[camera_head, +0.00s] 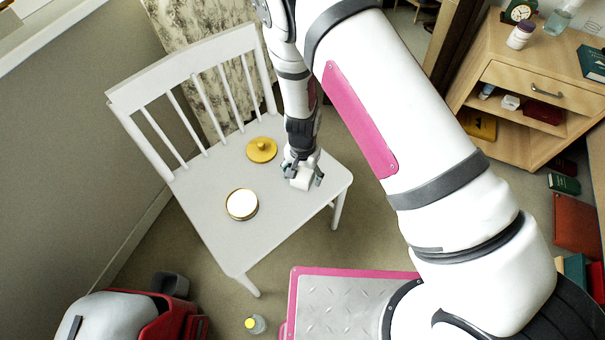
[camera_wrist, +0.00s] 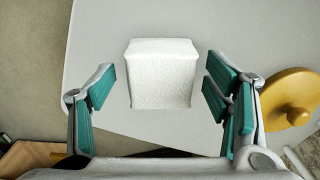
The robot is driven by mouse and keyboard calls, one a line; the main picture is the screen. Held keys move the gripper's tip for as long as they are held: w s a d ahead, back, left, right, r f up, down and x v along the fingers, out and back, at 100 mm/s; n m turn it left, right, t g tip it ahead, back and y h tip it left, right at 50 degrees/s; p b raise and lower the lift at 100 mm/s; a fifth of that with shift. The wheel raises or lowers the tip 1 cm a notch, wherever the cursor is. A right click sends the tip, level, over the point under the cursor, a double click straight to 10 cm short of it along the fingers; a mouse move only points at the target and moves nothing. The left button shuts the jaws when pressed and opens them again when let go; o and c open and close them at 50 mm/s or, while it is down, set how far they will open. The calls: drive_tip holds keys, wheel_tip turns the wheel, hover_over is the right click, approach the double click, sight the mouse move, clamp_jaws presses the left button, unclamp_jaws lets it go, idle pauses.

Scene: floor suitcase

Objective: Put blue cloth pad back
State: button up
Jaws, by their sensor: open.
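No blue cloth pad can be made out in either view. A small white block with a textured surface (camera_head: 302,182) sits on the seat of the white chair (camera_head: 205,187), near the seat's right side. In the wrist view the white block (camera_wrist: 160,80) stands between the teal-padded fingers of my gripper (camera_wrist: 160,88). The fingers are open, with a gap on each side of the block. In the head view my gripper (camera_head: 304,172) points down over the block.
A round yellow lid with a knob (camera_head: 262,150) and an open round tin (camera_head: 242,204) share the seat. The chair's slatted back stands behind. A wooden cabinet (camera_head: 520,130) is at right. A red and grey bag (camera_head: 130,318) and a small bottle (camera_head: 256,324) are on the floor.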

wheel_tip(320, 180, up, 12)
drive_tip(key=p, duration=0.2)
drive_tip(key=shift+p, duration=0.35)
drive_tip(key=shift+f, duration=0.1)
wheel_tip(320, 180, up, 16)
drive_tip(key=r+n+y, duration=0.1)
drive_tip(key=y, duration=0.1)
hover_over(303, 174)
drive_tip(key=s+d, duration=0.2)
drive_tip(key=d, duration=0.1)
drive_tip(key=s+d+r+n, duration=0.1)
drive_tip(key=s+d+r, duration=0.2)
drive_tip(key=r, duration=0.3)
drive_tip(key=s+d+r, duration=0.4)
drive_tip(key=r, duration=0.1)
drive_tip(key=s+d+r+n+h, duration=0.1)
drive_tip(key=s+d+r, duration=0.3)
drive_tip(key=s, duration=0.6)
drive_tip(key=s+d+r+t+h, duration=0.1)
drive_tip(key=s+d+r, duration=0.3)
drive_tip(key=s+d, duration=0.4)
drive_tip(key=shift+s+d+n, duration=0.15)
drive_tip(key=shift+s+n, duration=0.25)
drive_tip(key=shift+s, duration=0.65)
drive_tip(key=shift+r, duration=0.1)
